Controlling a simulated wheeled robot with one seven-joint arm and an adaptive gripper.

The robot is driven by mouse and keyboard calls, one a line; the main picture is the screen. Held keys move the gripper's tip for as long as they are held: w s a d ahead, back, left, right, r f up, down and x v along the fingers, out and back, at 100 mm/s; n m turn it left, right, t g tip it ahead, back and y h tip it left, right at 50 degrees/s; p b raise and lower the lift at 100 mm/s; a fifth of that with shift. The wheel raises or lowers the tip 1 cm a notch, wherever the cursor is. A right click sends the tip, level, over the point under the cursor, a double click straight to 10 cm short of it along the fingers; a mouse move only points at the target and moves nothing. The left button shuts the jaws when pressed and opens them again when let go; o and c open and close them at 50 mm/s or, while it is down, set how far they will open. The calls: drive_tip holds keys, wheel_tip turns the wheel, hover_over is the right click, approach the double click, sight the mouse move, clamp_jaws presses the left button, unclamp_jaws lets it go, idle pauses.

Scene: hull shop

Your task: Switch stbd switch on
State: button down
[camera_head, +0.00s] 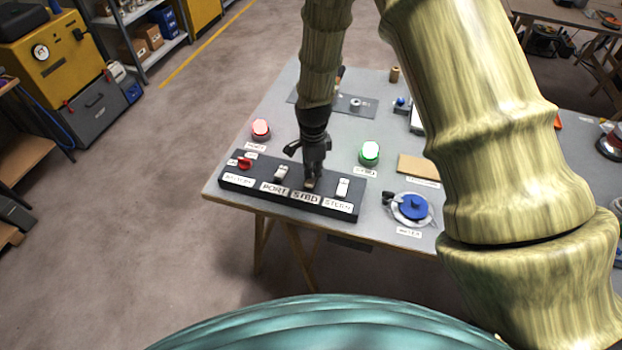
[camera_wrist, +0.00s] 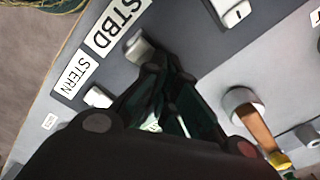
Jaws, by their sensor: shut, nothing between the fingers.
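A dark switch panel (camera_head: 232,180) lies along the table's front edge, with labels reading PORT, STBD and STERN. My gripper (camera_head: 311,182) is shut and empty, pointing down at the STBD switch. It largely hides that switch in the head view. In the wrist view the pale STBD switch (camera_wrist: 138,48) stands beside the STBD label (camera_wrist: 120,22), right at my gripper's fingertips (camera_wrist: 165,62). I cannot tell whether they touch or which way the switch is set. The PORT switch (camera_head: 281,172) and the STERN switch (camera_head: 343,187) flank it.
A red knob (camera_head: 244,163) sits at the panel's left end. Behind the panel, a red lamp (camera_head: 260,128) and a green lamp (camera_head: 370,152) glow on the grey table. A blue valve-like wheel (camera_head: 412,207) is to the right. Shelves (camera_head: 140,30) stand beyond the floor.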

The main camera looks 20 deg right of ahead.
sight(313, 175)
drive_tip(key=shift+r, duration=0.1)
drive_tip(key=shift+r+p, duration=2.45)
drive_tip(key=shift+r, duration=1.05)
